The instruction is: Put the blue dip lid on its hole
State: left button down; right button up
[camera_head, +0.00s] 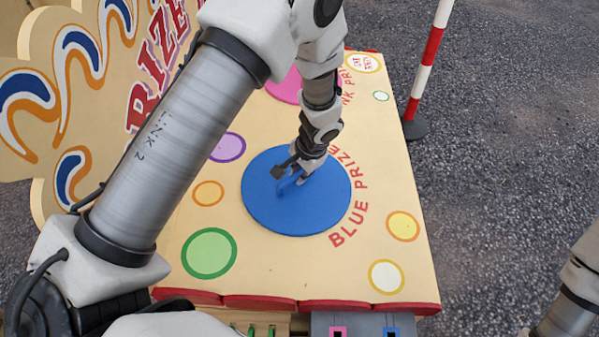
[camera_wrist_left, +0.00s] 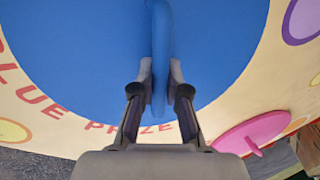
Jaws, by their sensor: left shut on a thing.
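The blue dip lid (camera_head: 312,208) is a large round disc with an upright handle. In the head view it lies level over the counter top, beside the curved BLUE PRIZE lettering. My left gripper (camera_head: 292,172) is above it, shut on the lid's handle. In the left wrist view the handle (camera_wrist_left: 160,35) stands between the fingers (camera_wrist_left: 160,75), and the blue disc (camera_wrist_left: 75,50) fills much of the picture. The hole is not seen; the disc hides whatever is beneath it. I cannot tell whether the disc is fully seated. My right gripper is out of view.
The cream counter (camera_head: 385,180) has painted coloured circles and a red front edge. A pink disc (camera_head: 285,88) lies farther back, partly behind my left arm. A decorated signboard (camera_head: 90,70) stands at the left. A red-and-white pole (camera_head: 425,70) stands beyond the right edge.

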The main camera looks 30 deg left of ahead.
aim_at(309, 189)
pick_arm(q)
jog(key=c, duration=1.1)
grip_release()
jog(key=v, duration=1.2)
